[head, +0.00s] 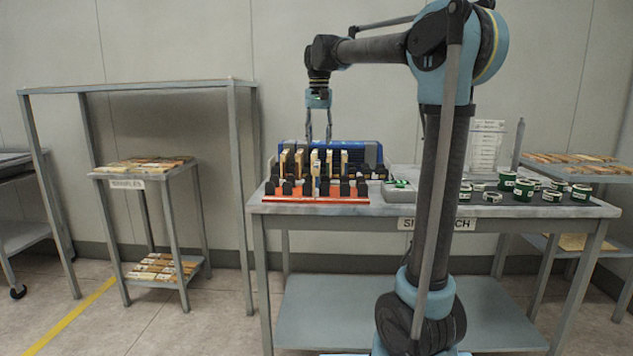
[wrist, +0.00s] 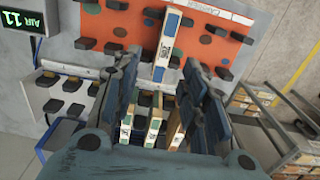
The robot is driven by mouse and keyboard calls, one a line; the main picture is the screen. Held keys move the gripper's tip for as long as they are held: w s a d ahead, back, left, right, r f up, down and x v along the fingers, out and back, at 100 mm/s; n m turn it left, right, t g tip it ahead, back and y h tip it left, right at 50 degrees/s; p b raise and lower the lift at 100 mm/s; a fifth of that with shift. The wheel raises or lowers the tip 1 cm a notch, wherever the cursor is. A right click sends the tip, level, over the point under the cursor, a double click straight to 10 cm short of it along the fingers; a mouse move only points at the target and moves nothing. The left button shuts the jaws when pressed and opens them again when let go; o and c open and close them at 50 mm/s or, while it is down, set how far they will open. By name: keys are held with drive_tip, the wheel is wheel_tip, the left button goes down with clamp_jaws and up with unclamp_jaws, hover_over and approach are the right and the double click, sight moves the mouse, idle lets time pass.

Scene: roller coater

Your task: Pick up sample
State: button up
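In the wrist view one sample with a printed code label (wrist: 166,48) shows between the fingertips, and more samples (wrist: 150,120) show lower in the picture. My gripper (head: 318,138) points down over the rack, with its fingertips near the sample tops. It also shows in the wrist view (wrist: 160,68), with its fingers apart and nothing clamped. I cannot tell whether the fingertips reach below the sample tops.
A blue device (head: 365,151) stands close behind the rack. A grey scale-like box (head: 399,190) is to its right, and green-and-white tins (head: 524,190) stand farther right on the bench (head: 345,209). A small stand (head: 150,180) with flat pieces is at the left.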

sight(317, 164)
wheel_tip(317, 164, down, 6)
drive_tip(key=shift+r, duration=0.25)
drive_tip(key=shift+a+f, duration=0.2)
drive_tip(key=shift+f, duration=1.15)
drive_tip(key=shift+a+f, duration=0.15)
drive_tip(key=shift+f, duration=1.2)
clamp_jaws()
